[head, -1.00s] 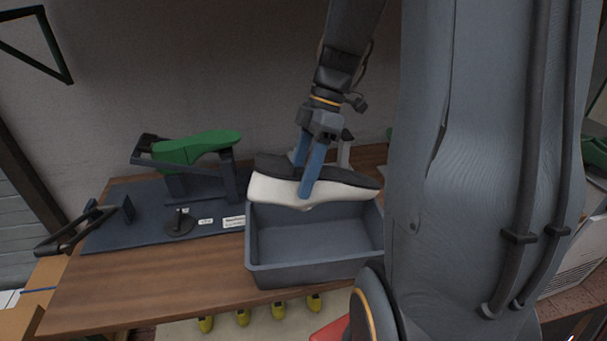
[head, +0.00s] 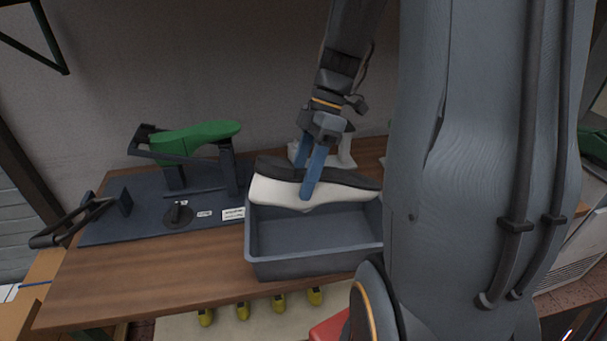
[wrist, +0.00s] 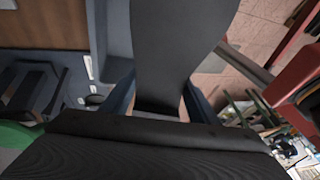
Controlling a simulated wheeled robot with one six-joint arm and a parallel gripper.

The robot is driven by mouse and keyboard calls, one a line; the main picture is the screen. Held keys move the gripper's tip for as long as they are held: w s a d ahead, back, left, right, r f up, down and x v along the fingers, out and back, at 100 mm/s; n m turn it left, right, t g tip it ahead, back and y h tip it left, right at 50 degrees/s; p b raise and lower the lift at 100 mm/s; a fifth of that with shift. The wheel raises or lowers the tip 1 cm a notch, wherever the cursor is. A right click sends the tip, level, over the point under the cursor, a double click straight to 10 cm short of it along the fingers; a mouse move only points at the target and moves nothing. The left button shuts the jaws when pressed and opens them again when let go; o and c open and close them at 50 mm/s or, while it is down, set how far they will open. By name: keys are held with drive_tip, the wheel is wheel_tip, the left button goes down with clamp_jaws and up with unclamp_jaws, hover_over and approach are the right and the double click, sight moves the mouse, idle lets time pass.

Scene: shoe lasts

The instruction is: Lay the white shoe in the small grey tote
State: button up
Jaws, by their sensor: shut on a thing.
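The white shoe (head: 280,191), with a dark sole turned upward, is held in my gripper (head: 312,190). The blue fingers are shut across its middle. The shoe lies roughly level over the back part of the small grey tote (head: 315,268), close to its back rim. Whether it touches the rim I cannot tell. The tote stands on the wooden table, and its visible inside is empty.
A green last (head: 195,137) sits on a dark stand on a blue-grey board (head: 150,215) left of the tote. A pale object (head: 345,152) stands behind the shoe. Several yellow things lie below the table's front edge. Bare wood (head: 140,285) lies front left.

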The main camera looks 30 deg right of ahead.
drive_tip(key=shift+f+b, duration=1.25)
drive_tip(key=shift+f, duration=0.95)
drive_tip(key=o, duration=1.5)
drive_tip(key=shift+r, duration=0.1)
drive_tip(key=b+v, duration=0.1)
drive_tip(key=v, duration=0.6)
drive_tip(key=shift+w+d+r, duration=0.1)
drive_tip(key=shift+d+r, duration=0.1)
drive_tip(key=shift+r, duration=0.1)
